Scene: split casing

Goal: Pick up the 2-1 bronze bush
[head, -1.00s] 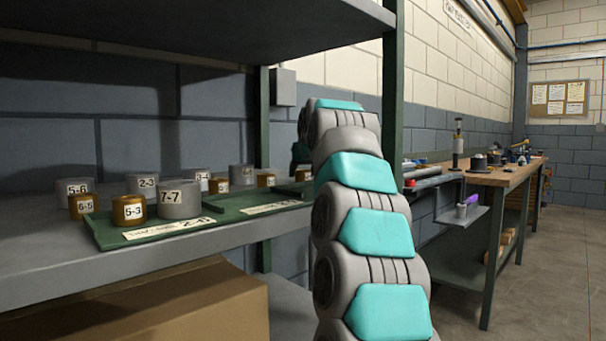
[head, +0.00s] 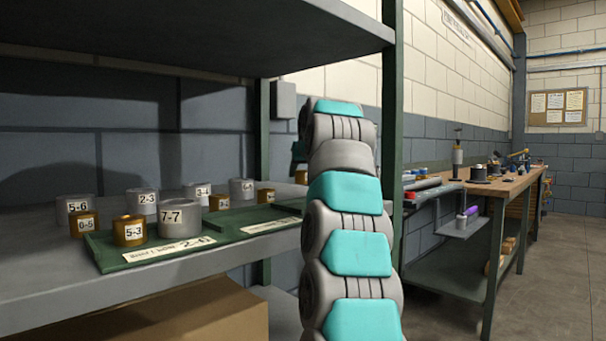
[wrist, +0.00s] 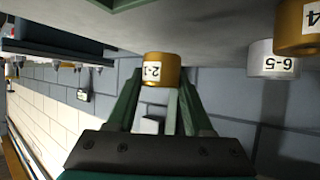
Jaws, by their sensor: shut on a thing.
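The 2-1 bronze bush (wrist: 161,69) shows in the wrist view, its label upside down there. My gripper (wrist: 160,86) has its dark green fingers shut on this bush. I cannot tell whether the bush still touches the shelf. In the head view my grey and teal arm reaches toward the shelf, and it hides the gripper.
The shelf (head: 40,262) holds several labelled grey and bronze bushes. The 5-3 bronze bush (head: 129,231) and 7-7 grey bush (head: 178,218) stand on a green tray (head: 112,258). The 6-5 grey bush (wrist: 273,58) stands near my gripper. A green post (head: 392,130) rises behind my arm.

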